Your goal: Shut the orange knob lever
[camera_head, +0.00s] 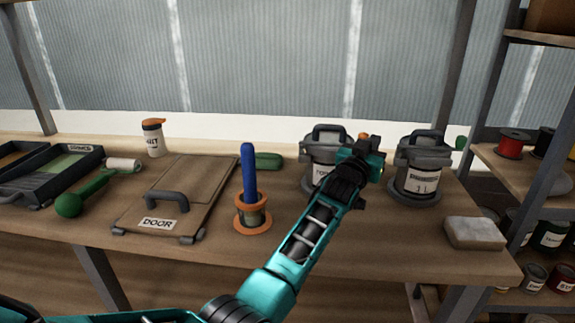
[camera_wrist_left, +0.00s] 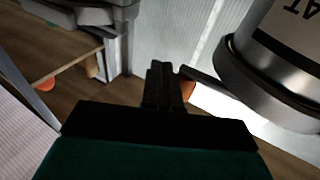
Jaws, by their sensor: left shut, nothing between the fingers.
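The orange knob (camera_head: 363,136) shows just above my left gripper (camera_head: 368,152), at the right side of the left grey canister (camera_head: 325,150). My gripper hides much of that canister's right side. In the left wrist view the orange knob (camera_wrist_left: 188,89) is at the end of a dark lever (camera_wrist_left: 205,79) that reaches out from the canister (camera_wrist_left: 285,65). The shut, empty fingers of my left gripper (camera_wrist_left: 162,82) appear close beside the knob. I cannot tell whether they touch it. My right gripper is in neither view.
A second canister (camera_head: 420,168) with a green knob (camera_head: 461,143) stands to the right. A blue rod in an orange-rimmed holder (camera_head: 252,215), a hatch marked DOOR (camera_head: 190,195) and a pale block (camera_head: 474,233) are on the bench. A shelf (camera_head: 525,170) is at right.

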